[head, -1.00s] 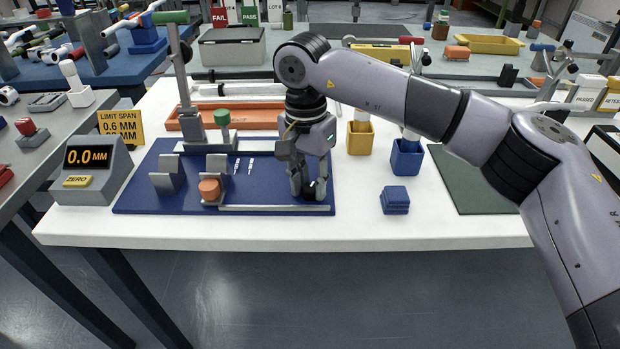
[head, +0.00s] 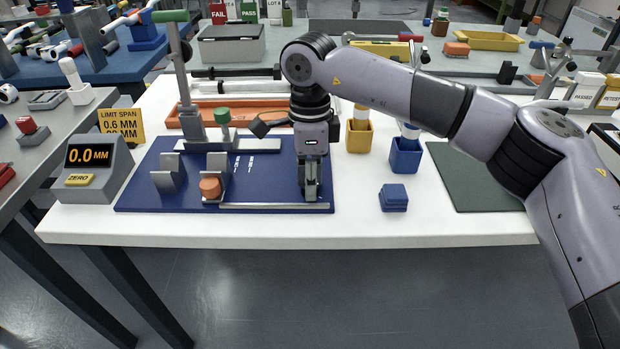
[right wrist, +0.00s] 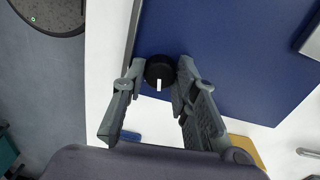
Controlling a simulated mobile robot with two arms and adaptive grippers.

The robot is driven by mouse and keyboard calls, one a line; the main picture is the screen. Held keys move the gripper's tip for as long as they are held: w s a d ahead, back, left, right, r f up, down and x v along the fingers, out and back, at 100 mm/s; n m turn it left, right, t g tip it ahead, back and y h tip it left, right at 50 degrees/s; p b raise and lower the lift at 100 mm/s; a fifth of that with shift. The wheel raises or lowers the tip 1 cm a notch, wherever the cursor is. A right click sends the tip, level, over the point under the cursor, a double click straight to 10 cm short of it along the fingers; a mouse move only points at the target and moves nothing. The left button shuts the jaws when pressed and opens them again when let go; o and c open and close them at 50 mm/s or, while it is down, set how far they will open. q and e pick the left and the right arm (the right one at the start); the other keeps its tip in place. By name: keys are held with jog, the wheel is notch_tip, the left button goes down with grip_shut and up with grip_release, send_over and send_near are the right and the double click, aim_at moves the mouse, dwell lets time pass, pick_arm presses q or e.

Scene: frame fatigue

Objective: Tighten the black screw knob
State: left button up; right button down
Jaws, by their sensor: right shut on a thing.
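The black screw knob (right wrist: 158,66), round with a white mark line, sits near the front right edge of the blue fixture plate (head: 262,184). In the right wrist view it lies between the two fingertips of my right gripper (right wrist: 160,74), which is shut on it. In the head view my right gripper (head: 311,196) points straight down at the plate's right end, its fingers seen edge-on, and they hide most of the knob. My left gripper is in neither view.
A display box (head: 94,166) reading 0.0 MM stands left of the plate. Grey upright blocks (head: 168,174) and an orange cylinder (head: 210,188) are on the plate. A yellow cup (head: 360,137), a blue cup (head: 405,157) and blue stacked pads (head: 394,198) stand to the right.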

jog(key=shift+m, duration=1.3)
jog(key=c, duration=1.3)
grip_release()
